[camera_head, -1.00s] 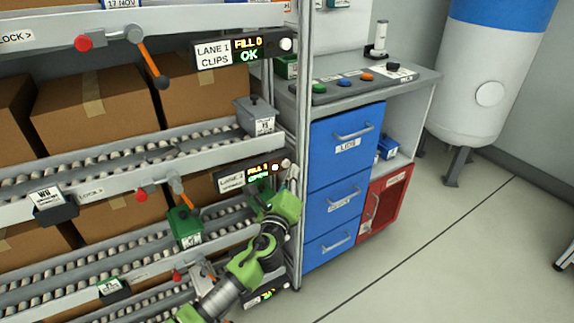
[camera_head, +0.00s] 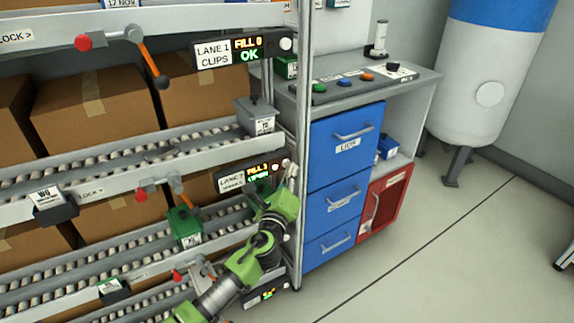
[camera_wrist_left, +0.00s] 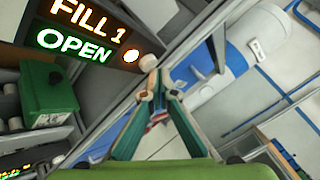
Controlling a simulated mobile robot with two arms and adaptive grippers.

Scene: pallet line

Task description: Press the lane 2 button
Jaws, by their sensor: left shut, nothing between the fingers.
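The lane 2 sign (camera_head: 231,182) is on the middle shelf rail, beside a lit display (camera_head: 260,172) that reads FILL 1 and OPEN in the left wrist view (camera_wrist_left: 85,32). A small round lit button (camera_head: 276,167) is at the display's right end. It also shows in the left wrist view (camera_wrist_left: 131,57). My left gripper (camera_head: 291,171) is shut and empty, with its fingertips just right of the button. In the left wrist view its tips (camera_wrist_left: 149,65) appear very near the button; I cannot tell whether they touch.
The rack's upright post (camera_head: 303,120) stands close beside my left gripper. A green box (camera_head: 184,226) sits on the rollers to the left. Blue drawers (camera_head: 340,180) and a red bin (camera_head: 386,203) are right of the rack.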

